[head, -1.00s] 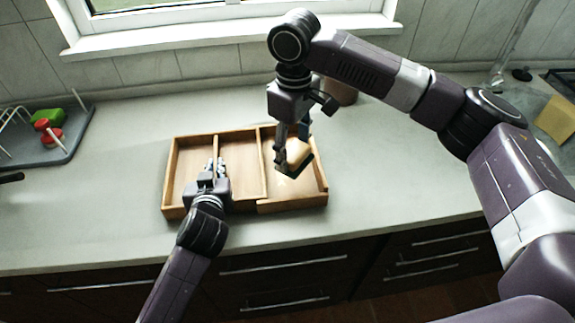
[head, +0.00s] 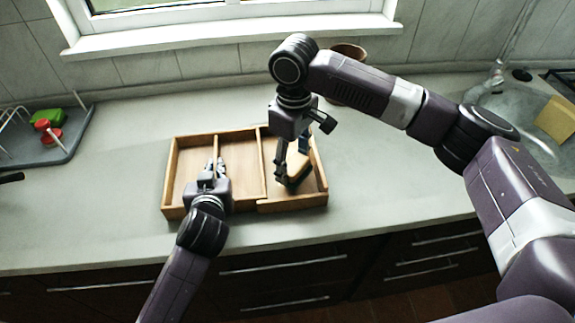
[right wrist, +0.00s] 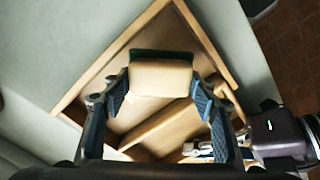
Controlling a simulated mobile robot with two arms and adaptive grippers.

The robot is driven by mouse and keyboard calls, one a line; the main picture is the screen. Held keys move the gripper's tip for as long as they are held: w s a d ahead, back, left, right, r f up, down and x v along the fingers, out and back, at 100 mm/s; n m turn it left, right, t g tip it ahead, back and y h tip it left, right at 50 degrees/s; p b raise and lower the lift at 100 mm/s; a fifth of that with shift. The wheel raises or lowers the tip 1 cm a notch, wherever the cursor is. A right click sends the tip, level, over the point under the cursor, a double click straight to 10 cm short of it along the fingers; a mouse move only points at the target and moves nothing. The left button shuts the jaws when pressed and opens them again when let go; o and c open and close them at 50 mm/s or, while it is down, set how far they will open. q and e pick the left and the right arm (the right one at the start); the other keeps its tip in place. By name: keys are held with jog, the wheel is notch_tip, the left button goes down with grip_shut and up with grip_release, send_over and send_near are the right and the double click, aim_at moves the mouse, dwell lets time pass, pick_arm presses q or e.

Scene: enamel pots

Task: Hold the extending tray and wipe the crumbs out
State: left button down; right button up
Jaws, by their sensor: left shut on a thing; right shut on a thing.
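The wooden tray (head: 292,204) lies on the counter, with dividers making three compartments. My left gripper (head: 215,168) is shut on the divider between its left and middle compartments. That gripper also shows at the lower right of the right wrist view (right wrist: 200,149). My right gripper (head: 288,172) is shut on a sponge, pale yellow with a dark green side. The sponge (head: 299,167) is low inside the right compartment; it fills the middle of the right wrist view (right wrist: 160,78). I cannot tell whether it touches the floor. I cannot make out crumbs.
A brown pot (head: 350,52) stands behind my right arm near the wall. A grey drying tray (head: 72,135) with green and red items is at the left. A sink (head: 520,105) and a yellow cloth (head: 557,120) are at the right. Counter around the wooden tray is clear.

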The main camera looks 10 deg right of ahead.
jog(key=shift+f, duration=1.5)
jog(key=shift+w, duration=0.1)
jog(key=shift+w+r, duration=0.1)
jog(key=shift+w, duration=3.15)
jog(key=shift+w+d, duration=0.1)
jog(key=shift+w, duration=2.15)
